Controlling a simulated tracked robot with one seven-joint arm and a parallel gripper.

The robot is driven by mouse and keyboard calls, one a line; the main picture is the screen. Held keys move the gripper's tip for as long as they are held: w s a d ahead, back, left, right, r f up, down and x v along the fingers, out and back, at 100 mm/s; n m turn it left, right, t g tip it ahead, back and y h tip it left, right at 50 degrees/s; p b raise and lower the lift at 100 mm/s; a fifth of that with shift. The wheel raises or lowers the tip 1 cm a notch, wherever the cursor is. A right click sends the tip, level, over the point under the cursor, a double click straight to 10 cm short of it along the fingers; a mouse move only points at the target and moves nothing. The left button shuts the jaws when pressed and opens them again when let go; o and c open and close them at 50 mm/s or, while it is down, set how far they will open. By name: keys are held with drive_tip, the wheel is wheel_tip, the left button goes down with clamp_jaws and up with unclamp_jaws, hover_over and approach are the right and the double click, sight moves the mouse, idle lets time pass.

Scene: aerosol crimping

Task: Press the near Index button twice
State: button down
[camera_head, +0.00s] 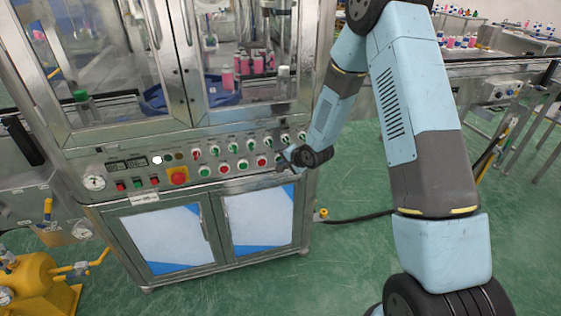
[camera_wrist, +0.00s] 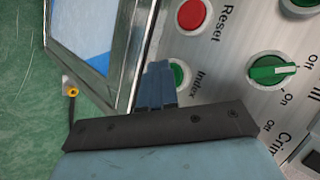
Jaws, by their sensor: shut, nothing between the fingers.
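In the head view my gripper (camera_head: 283,166) is at the right end of the lower button row on the machine's control panel (camera_head: 140,199), and hides part of that row there.
Another red button (camera_wrist: 191,14), near the label "Reset", and a green selector knob (camera_wrist: 268,69) are close by. A red emergency stop (camera_head: 177,176) sits further left on the panel. Cabinet doors (camera_head: 162,238) lie below the panel. Green floor is free in front.

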drive_tip(key=shift+s, duration=0.1)
idle(0.5)
drive_tip(key=shift+s+d, duration=0.2)
drive_tip(key=shift+s, duration=0.55)
drive_tip(key=s, duration=0.2)
drive_tip(key=s+d, duration=0.1)
drive_tip(key=s, duration=0.1)
drive_tip(key=shift+s+d, duration=0.2)
drive_tip(key=shift+s, duration=0.1)
idle(0.6)
